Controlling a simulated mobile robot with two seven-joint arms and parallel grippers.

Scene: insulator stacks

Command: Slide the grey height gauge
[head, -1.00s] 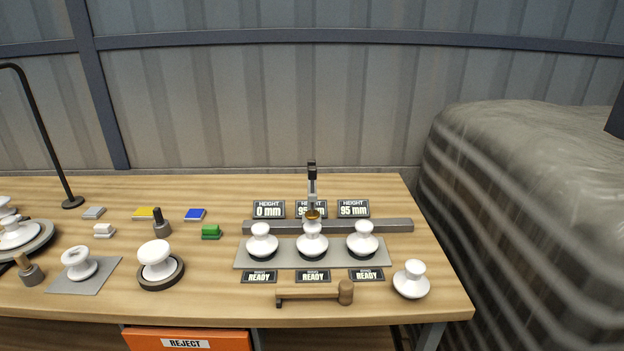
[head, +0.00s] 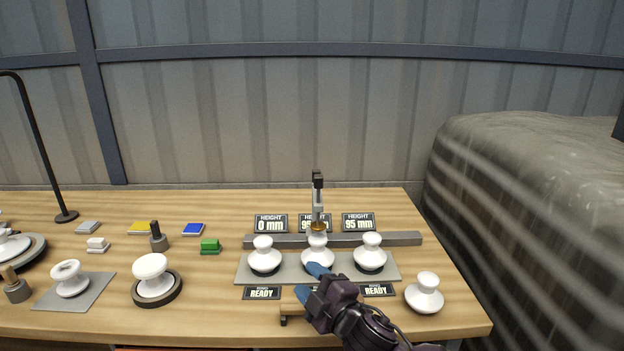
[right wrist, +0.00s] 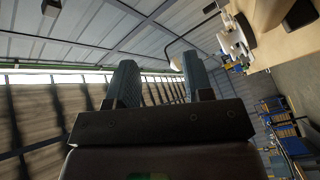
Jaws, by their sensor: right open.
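The grey height gauge (head: 318,197) stands upright at the grey rail (head: 390,239), behind the middle white insulator (head: 318,254). Its brass-coloured tip is just above that insulator; I cannot tell whether they touch. My right gripper (head: 310,281) is open, with blue fingers, in front of the middle insulator in the head view. It hides the middle ready sign and most of the mallet. In the right wrist view the two fingers (right wrist: 160,85) are apart with nothing between them. My left gripper is not in view.
White insulators stand left (head: 264,257) and right (head: 370,254) on the grey plate (head: 392,276). A loose insulator (head: 425,294) is at the right. Height signs (head: 271,224) stand behind the rail. Coloured blocks (head: 210,246) and more insulators lie to the left.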

